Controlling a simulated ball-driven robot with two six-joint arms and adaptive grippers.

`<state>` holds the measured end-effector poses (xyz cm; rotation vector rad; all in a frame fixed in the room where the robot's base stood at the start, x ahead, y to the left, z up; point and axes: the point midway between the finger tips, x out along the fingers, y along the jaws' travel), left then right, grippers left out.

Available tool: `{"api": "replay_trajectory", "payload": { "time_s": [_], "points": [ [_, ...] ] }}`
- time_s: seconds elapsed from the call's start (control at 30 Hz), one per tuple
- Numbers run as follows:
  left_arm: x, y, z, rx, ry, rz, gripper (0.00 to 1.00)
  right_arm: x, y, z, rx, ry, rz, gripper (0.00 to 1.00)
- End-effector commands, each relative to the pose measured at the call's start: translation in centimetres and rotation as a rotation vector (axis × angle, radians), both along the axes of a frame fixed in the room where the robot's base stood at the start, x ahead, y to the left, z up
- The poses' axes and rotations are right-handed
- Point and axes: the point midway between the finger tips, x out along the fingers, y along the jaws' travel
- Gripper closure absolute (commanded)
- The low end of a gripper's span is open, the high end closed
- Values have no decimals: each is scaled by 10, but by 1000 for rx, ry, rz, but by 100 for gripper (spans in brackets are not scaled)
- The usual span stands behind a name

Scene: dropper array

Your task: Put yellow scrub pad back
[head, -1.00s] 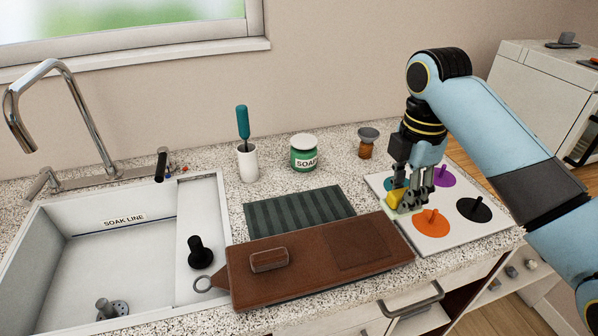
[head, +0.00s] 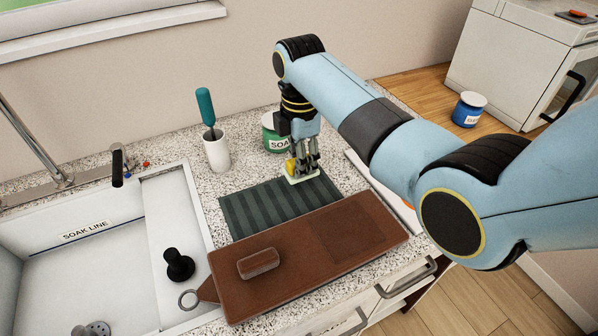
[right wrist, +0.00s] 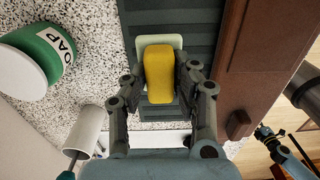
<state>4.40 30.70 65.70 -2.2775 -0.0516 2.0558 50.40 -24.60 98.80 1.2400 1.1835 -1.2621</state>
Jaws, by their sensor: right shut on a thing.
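My right gripper (head: 302,170) is shut on the yellow scrub pad (head: 291,166), which has a pale base. The right wrist view shows the yellow pad (right wrist: 159,75) between the two fingers of the right gripper (right wrist: 187,85), its pale green side (right wrist: 171,42) facing away. The pad is at the back right end of the dark green ridged mat (head: 262,212). I cannot tell whether it touches the mat. What seems to be my left gripper (right wrist: 264,132) shows small at the lower right of the right wrist view; its fingers are unclear.
A brown board (head: 335,232) with a brown block (head: 258,263) lies in front of the mat. A green soap jar (head: 270,133) and a white cup with a teal-handled tool (head: 217,152) stand behind. The sink (head: 165,215) is left. My arm mostly hides the white tray (head: 364,171).

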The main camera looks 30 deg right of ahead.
Motion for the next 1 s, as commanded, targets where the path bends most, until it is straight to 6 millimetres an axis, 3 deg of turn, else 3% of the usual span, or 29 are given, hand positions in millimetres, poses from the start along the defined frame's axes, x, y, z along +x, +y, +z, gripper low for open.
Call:
{"api": "replay_trajectory", "payload": {
  "time_s": [0.1, 0.33, 0.7, 0.73, 0.9, 1.0],
  "points": [
    [6, 0, 1, 0, -9, -1, 60, 2, 3, -8, -1, 2, 0, 100],
    [0, 0, 2, 0, 0, 0, 60, 2, 3, -40, 0, 2, -1, 100],
    [-3, 0, 0, 0, 5, 0, 60, 1, 2, -45, 0, 0, -1, 100],
    [-3, 0, 0, 0, 5, 0, 60, 1, 2, -45, 0, 1, -1, 72],
    [-3, 0, 0, 0, 5, 0, 60, 1, 2, -45, 0, 0, -1, 50],
    [-3, 0, 0, 0, 5, 0, 60, 1, 2, -45, 0, 0, -1, 50]
  ]
}}
